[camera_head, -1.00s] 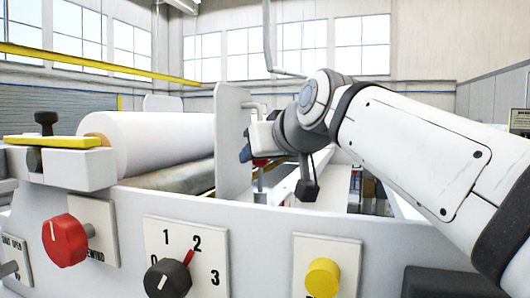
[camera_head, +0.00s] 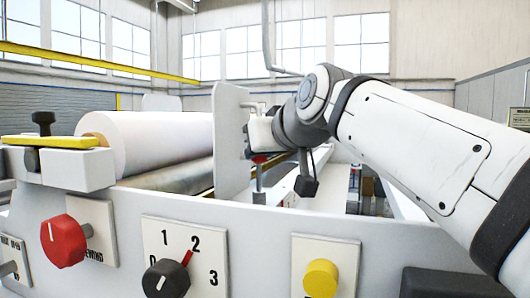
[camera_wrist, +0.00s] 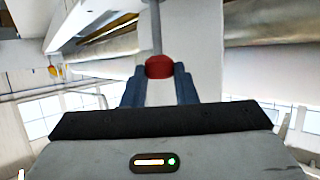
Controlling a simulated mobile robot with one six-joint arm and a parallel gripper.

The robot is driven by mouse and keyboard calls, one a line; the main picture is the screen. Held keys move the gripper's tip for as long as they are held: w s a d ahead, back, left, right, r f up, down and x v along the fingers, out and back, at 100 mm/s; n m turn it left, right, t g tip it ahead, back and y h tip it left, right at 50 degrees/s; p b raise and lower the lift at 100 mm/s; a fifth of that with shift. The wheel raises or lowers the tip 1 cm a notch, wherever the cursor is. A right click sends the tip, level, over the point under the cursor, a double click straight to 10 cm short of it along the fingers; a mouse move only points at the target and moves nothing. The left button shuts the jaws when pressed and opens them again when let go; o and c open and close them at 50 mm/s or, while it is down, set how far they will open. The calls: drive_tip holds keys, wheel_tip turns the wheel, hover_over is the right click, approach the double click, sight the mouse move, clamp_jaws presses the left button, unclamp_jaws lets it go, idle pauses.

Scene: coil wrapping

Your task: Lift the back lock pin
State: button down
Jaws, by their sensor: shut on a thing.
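A red knob (camera_wrist: 159,67) on a thin grey rod (camera_wrist: 156,28) shows in the wrist view; it looks like the lock pin. My gripper (camera_wrist: 160,72) is shut on the knob, with a blue finger on each side. In the head view, my gripper (camera_head: 252,153) is beside the upright white plate. The red knob (camera_head: 260,158) shows only as a small patch under it. The rod (camera_head: 259,178) runs down from the knob to a grey base behind the front panel. The rod's lower end is hidden.
A large white roll (camera_head: 165,142) lies left of the upright white plate (camera_head: 230,140). A yellow bar (camera_head: 50,141) and a black knob (camera_head: 43,120) are at front left. The front panel (camera_head: 120,215) carries a red knob, a numbered dial and a yellow button.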

wheel_tip(320, 180, up, 3)
drive_tip(key=shift+f+p, duration=0.2)
drive_tip(key=shift+p, duration=0.2)
drive_tip(key=c, duration=1.3)
unclamp_jaws()
drive_tip(key=shift+s+a, duration=0.1)
drive_tip(key=shift+o, duration=0.8)
drive_tip(key=shift+f, duration=0.1)
drive_tip(key=b+v, duration=0.2)
drive_tip(key=v, duration=0.5)
drive_tip(key=shift+s+d, duration=0.25)
